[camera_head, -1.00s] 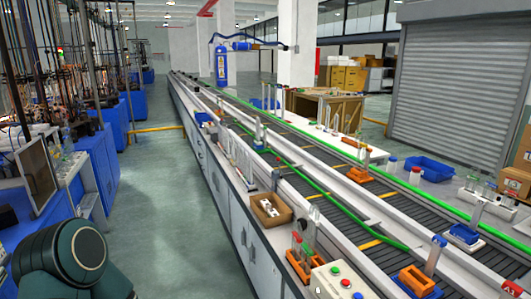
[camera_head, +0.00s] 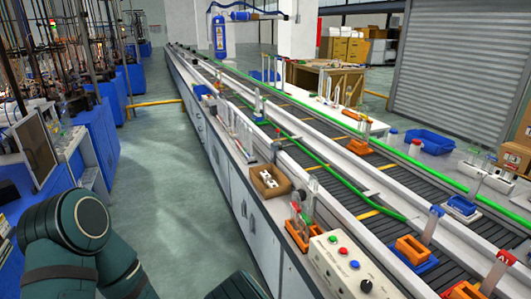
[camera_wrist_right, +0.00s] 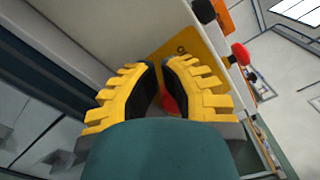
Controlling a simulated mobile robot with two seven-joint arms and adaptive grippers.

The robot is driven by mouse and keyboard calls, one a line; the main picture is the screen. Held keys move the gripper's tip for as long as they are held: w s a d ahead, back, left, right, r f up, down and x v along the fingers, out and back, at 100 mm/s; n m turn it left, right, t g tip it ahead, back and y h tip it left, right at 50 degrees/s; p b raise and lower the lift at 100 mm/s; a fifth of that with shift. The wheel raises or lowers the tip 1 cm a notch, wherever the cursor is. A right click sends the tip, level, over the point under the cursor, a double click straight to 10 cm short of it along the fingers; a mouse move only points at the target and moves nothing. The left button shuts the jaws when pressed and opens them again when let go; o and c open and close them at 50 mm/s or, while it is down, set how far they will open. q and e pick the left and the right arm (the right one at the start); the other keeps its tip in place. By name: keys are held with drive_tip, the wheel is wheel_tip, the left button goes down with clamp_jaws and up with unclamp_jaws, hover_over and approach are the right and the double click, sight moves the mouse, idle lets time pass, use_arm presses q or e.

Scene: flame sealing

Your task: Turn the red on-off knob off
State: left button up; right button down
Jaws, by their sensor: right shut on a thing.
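In the right wrist view, a red knob (camera_wrist_right: 168,103) sits low between the two yellow-and-black fingers of my right gripper (camera_wrist_right: 160,68). The fingers are shut on it and hide most of it. Beside it is an orange-yellow plate (camera_wrist_right: 184,47) with a dark mark, set on a pale panel. I cannot read which way the knob points. In the head view neither gripper shows, and I cannot make out this knob there.
In the head view, a white control box (camera_head: 328,258) with coloured buttons stands on the bench beside the conveyor (camera_head: 340,185).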

drive_tip(key=shift+s+f, duration=0.2)
drive_tip(key=shift+f, duration=0.1)
idle(0.4)
drive_tip(key=v, duration=0.6)
drive_tip(key=shift+w+r, duration=0.2)
drive_tip(key=shift+a, duration=0.15)
